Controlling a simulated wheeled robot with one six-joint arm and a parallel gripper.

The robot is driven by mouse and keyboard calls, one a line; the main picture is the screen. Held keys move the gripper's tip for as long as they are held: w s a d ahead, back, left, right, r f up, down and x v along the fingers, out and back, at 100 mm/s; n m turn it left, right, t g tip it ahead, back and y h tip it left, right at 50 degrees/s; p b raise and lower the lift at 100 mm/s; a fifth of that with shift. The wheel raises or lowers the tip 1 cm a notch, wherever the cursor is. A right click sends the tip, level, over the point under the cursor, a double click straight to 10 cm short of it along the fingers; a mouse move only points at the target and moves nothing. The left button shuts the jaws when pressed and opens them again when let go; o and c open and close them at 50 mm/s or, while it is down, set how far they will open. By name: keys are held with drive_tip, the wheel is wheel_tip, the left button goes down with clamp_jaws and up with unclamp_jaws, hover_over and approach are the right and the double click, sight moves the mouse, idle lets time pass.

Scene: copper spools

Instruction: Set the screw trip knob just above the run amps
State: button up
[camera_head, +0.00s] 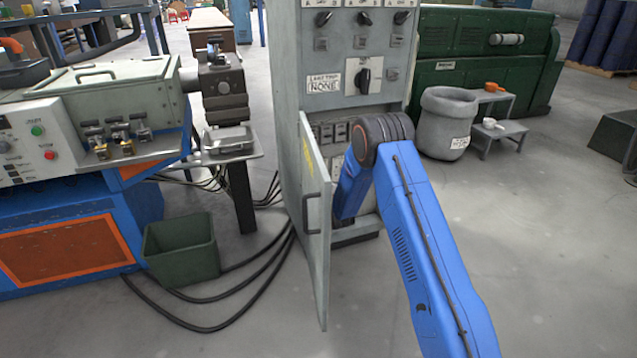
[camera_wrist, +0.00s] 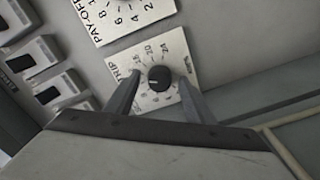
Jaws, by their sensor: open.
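The screw trip knob (camera_wrist: 159,78) is a small round black knob on a white scale plate (camera_wrist: 148,99). The plate carries the word TRIP and numbers, with 20 and 24 near the top. The knob's exact setting is too small to read. My gripper (camera_wrist: 160,82) is open, with one finger on each side of the knob. I cannot tell if the fingers touch it. In the head view my arm reaches into the lower part of the grey cabinet (camera_head: 292,60); the gripper and trip knob are hidden there. No run amps reading is legible.
The cabinet's open door (camera_head: 316,225) stands left of my arm. A PAY-OFF dial plate (camera_wrist: 118,14) adjoins the trip plate, with several switches (camera_wrist: 60,90) to the left. The cabinet also carries a LAST TRIP card (camera_head: 323,83) reading NONE. A green bin (camera_head: 180,250) and cables lie on the floor.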

drive_tip(key=c, duration=1.1)
drive_tip(key=shift+o, duration=0.2)
drive_tip(key=shift+m, duration=2.8)
drive_tip(key=o, duration=1.1)
drive_tip(key=shift+c, duration=0.2)
drive_tip(key=shift+s, duration=0.15)
